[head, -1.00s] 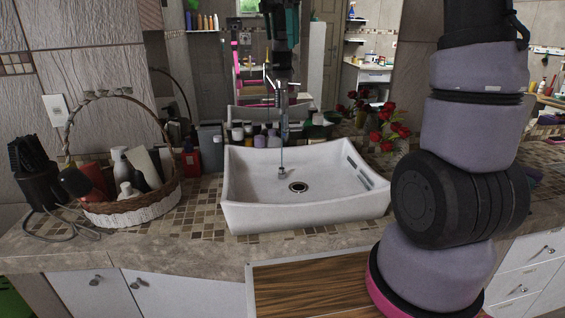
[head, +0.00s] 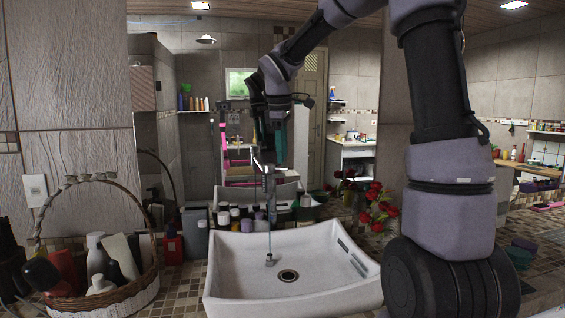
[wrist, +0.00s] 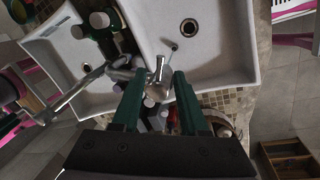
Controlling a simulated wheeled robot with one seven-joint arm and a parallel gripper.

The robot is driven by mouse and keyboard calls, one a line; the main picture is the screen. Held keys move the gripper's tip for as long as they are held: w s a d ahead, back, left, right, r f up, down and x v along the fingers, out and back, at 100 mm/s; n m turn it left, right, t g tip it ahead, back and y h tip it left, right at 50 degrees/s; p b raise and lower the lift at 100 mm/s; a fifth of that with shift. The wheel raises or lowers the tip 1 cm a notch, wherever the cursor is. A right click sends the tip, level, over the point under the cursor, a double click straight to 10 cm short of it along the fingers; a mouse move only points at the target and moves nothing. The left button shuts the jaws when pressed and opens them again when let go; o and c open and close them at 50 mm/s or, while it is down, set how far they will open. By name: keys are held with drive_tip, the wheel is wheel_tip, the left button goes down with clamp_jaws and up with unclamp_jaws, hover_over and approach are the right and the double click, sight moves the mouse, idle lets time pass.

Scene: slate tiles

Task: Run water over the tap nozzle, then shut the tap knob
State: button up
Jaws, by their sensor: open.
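The tap (head: 268,185) is a grey metal fixture at the back edge of the white basin (head: 225,292). A thin stream of water runs from its nozzle into the basin. In the wrist view the tap knob (wrist: 158,88) is a shiny metal piece between and just beyond my green fingers. My gripper (wrist: 158,78) is open, one finger on each side of the knob; I cannot tell whether either touches it. In the head view my gripper (head: 268,148) hangs above the tap, its fingertips hard to separate from the mirror behind.
A wicker basket (head: 140,298) with bottles stands left of the basin. Several small bottles (head: 232,218) line the basin's back edge. Red flowers (head: 375,208) stand behind its right side. A mirror behind the counter reflects the basin and arm.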

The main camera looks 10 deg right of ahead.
sight(276, 168)
drive_tip(key=shift+w+d+f, duration=0.1)
drive_tip(key=shift+w+f, duration=0.05)
drive_tip(key=shift+f, duration=0.6)
drive_tip(key=shift+w+d+f, duration=0.1)
drive_tip(key=shift+f, duration=0.6)
clamp_jaws()
drive_tip(key=shift+w+d+n+y, duration=0.15)
drive_tip(key=shift+w+n, duration=0.2)
drive_tip(key=shift+n, duration=0.6)
drive_tip(key=shift+w+d+n+y, duration=0.1)
drive_tip(key=shift+w+n+y, duration=0.15)
drive_tip(key=shift+n, duration=0.65)
drive_tip(key=shift+w+d+n+y, duration=0.1)
drive_tip(key=shift+w+n, duration=0.3)
drive_tip(key=shift+n, duration=0.55)
unclamp_jaws()
drive_tip(key=shift+r, duration=0.1)
